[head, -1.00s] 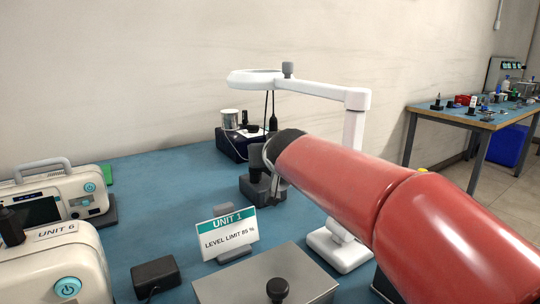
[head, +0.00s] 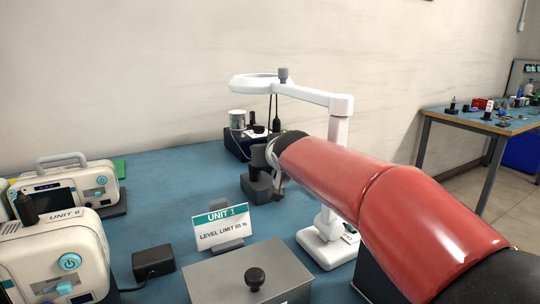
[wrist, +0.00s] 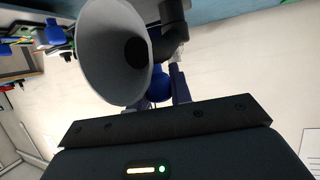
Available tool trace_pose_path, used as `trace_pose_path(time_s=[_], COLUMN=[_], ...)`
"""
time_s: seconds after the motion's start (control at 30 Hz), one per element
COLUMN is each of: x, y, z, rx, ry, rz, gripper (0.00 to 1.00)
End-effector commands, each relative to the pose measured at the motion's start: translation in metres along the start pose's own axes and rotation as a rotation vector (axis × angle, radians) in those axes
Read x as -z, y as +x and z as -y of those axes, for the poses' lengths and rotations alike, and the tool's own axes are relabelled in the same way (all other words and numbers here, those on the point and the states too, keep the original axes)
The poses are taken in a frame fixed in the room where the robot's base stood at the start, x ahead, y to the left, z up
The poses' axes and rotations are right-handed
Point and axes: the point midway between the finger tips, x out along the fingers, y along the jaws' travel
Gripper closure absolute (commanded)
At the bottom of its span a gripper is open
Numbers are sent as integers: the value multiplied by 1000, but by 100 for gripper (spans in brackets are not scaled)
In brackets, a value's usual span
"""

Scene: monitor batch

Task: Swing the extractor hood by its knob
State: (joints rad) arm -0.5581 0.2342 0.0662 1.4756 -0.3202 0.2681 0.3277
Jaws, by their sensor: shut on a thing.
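In the wrist view the extractor hood (wrist: 108,52) is a grey cone with its wide mouth toward the camera. A dark jointed arm (wrist: 173,28) runs beside it at the top. A blue knob (wrist: 158,84) sits by the hood between the fingers of my gripper (wrist: 160,76), which is shut on it. In the head view a dark grey stand (head: 258,185) shows on the bench just left of my red arm's end. The gripper and knob are hidden there, and I cannot make out the hood's cone.
A white ring lamp (head: 312,95) on a post stands behind my arm. A UNIT 1 sign (head: 222,229), a grey box with a black knob (head: 255,276) and cream devices (head: 62,258) crowd the front and left. Blue bench surface (head: 165,185) is clear toward the wall.

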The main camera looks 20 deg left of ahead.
Motion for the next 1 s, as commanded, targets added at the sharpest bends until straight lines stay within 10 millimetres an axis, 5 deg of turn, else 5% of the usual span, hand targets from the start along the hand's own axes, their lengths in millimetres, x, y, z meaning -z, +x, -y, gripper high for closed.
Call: trace_pose_path(time_s=[0.03, 0.07, 0.2, 0.57, 1.0], x=[1, 1, 1, 0, 0], y=[0, 0, 0, -6, -72], z=[0, 0, 0, 0, 0], rx=[0, 0, 0, 0, -1], ry=[0, 0, 0, 0, 1], rz=[-3, -3, -2, -3, -2], gripper=[100, 75, 57, 57, 57])
